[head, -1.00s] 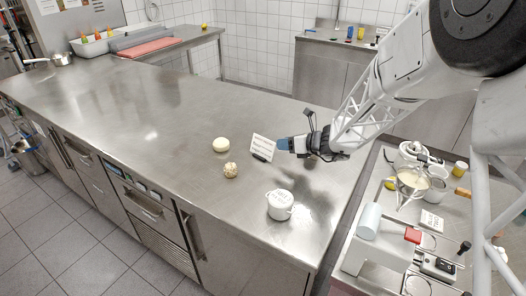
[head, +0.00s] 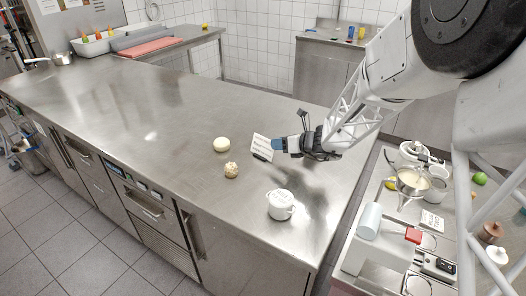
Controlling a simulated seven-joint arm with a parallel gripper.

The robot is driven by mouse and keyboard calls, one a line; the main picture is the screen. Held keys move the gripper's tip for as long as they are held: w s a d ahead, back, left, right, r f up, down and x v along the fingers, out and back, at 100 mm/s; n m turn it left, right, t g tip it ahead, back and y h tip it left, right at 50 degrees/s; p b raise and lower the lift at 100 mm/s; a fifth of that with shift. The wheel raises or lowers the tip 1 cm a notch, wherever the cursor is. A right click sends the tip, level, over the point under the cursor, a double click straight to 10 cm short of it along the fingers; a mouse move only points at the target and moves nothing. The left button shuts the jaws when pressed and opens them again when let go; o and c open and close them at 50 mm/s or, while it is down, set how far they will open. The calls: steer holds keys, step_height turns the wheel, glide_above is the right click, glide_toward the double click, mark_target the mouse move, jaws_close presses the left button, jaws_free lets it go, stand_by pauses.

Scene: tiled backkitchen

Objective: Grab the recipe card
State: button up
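The recipe card (head: 262,146) is a small white card with lines of dark print. It stands tilted in a small dark holder on the steel counter (head: 150,130). My gripper (head: 277,144) reaches in from the right, with its blue fingertips at the card's right edge. The tips overlap that edge in the picture. I cannot tell whether they touch the card, or whether the fingers are open or shut around it.
A white round item (head: 221,144) and a small beige lumpy item (head: 231,170) lie left of the card. A white lidded pot (head: 281,204) stands in front. A cluttered side table (head: 345,262) is at right.

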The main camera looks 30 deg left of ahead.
mark_target(268, 142)
steer(key=shift+x, duration=2.65)
steer(key=shift+f, duration=0.15)
jaws_close()
